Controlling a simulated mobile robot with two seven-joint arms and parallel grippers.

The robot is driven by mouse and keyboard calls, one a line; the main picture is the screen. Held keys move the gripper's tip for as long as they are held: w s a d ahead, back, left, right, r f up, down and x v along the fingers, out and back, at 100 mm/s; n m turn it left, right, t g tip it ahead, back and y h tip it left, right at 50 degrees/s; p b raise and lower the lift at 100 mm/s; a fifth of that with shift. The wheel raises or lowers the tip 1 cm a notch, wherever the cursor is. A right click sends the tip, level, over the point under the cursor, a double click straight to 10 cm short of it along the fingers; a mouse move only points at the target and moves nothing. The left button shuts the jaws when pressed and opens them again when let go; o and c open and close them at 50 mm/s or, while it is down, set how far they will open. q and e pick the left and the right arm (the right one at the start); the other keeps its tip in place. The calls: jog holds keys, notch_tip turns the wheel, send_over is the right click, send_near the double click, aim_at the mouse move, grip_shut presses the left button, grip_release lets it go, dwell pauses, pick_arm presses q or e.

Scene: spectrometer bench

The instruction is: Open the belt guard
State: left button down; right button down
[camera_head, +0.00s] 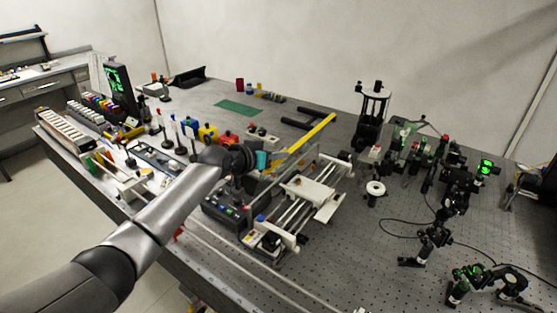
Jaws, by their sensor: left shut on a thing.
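The belt guard (309,138) shows as a long yellow bar with a thin, see-through frame beside it. It stands along the far left side of the conveyor (312,194), which has pale rollers and white plates. My left gripper (266,161) reaches in from the left and is shut at the near end of the yellow bar. Its teal fingertips and dark wrist hide the exact grip. My right gripper is not in view.
A dark control box (226,209) with lit buttons sits just below my left wrist. Colored bottles and small tools crowd the bench to the left. A green mat (237,107) lies behind. Optical mounts (437,237) and cables stand on the right; the perforated bench top between is fairly clear.

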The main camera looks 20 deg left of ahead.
pick_arm(q)
jog(key=shift+w+a+r, duration=0.15)
jog(key=shift+a+r, duration=0.05)
jog(key=shift+a, duration=0.2)
jog(key=c, duration=0.9)
grip_release()
jog(key=shift+f, duration=0.1)
jog(key=shift+v, duration=7.6)
